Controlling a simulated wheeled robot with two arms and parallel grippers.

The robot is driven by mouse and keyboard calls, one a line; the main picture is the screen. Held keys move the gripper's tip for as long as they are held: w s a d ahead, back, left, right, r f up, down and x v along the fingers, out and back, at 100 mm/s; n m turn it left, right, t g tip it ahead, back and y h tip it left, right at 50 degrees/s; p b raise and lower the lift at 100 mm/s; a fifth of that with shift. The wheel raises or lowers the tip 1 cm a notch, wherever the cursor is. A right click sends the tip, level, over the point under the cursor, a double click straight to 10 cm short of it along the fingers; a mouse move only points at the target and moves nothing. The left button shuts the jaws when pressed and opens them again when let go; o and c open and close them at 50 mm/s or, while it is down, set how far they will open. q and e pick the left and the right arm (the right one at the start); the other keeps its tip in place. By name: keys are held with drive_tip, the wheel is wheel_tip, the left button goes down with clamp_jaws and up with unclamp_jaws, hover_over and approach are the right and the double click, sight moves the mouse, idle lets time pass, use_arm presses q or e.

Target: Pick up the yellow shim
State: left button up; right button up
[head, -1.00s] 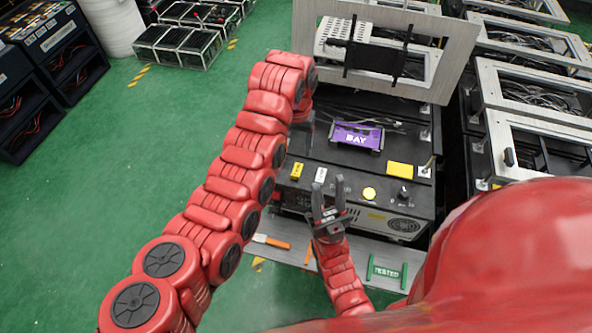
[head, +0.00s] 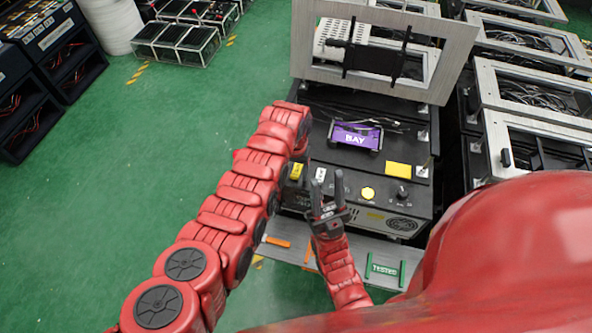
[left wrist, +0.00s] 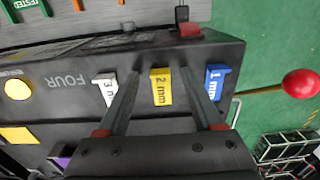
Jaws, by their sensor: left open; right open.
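The yellow shim (head: 296,172), marked 2 mm, stands at the edge of the black machine. In the left wrist view the yellow shim (left wrist: 161,87) shows between the two fingertips of my open left gripper (left wrist: 160,72). A finger lies to each side of it; I cannot tell whether either touches it. In the head view my left gripper is mostly hidden by my left arm, just behind the shim. My right gripper (head: 327,192) is open and empty at the machine's front edge, with its fingers pointing up.
A white 3 mm shim (left wrist: 106,87) and a blue 1 mm shim (left wrist: 217,85) flank the yellow one closely. A yellow button (head: 368,194), purple BAY block (head: 356,135) and yellow pad (head: 398,170) are on the machine. A red ball handle (left wrist: 300,83) sticks out beside it.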

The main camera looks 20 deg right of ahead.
use_arm(q)
drive_tip(key=shift+f, duration=0.2)
clamp_jaws()
drive_tip(key=shift+r, duration=0.25)
idle(0.4)
drive_tip(key=shift+r+b, duration=0.35)
drive_tip(key=shift+r, duration=0.25)
drive_tip(key=shift+w+r+b, duration=0.1)
drive_tip(key=shift+r+b, duration=0.45)
drive_tip(key=shift+r, duration=0.15)
drive_tip(key=s, duration=0.1)
drive_tip(key=a, duration=0.1)
drive_tip(key=s, duration=0.1)
drive_tip(key=shift+s+a+r, duration=0.2)
drive_tip(key=shift+s+r, duration=0.05)
drive_tip(key=shift+s, duration=0.1)
drive_tip(key=s+a+r+p, duration=0.1)
drive_tip(key=s+a+p, duration=0.5)
drive_tip(key=s+p, duration=0.4)
drive_tip(key=shift+s+a+r+p, duration=0.25)
drive_tip(key=shift+s+a+p, duration=0.1)
drive_tip(key=shift+s, duration=0.4)
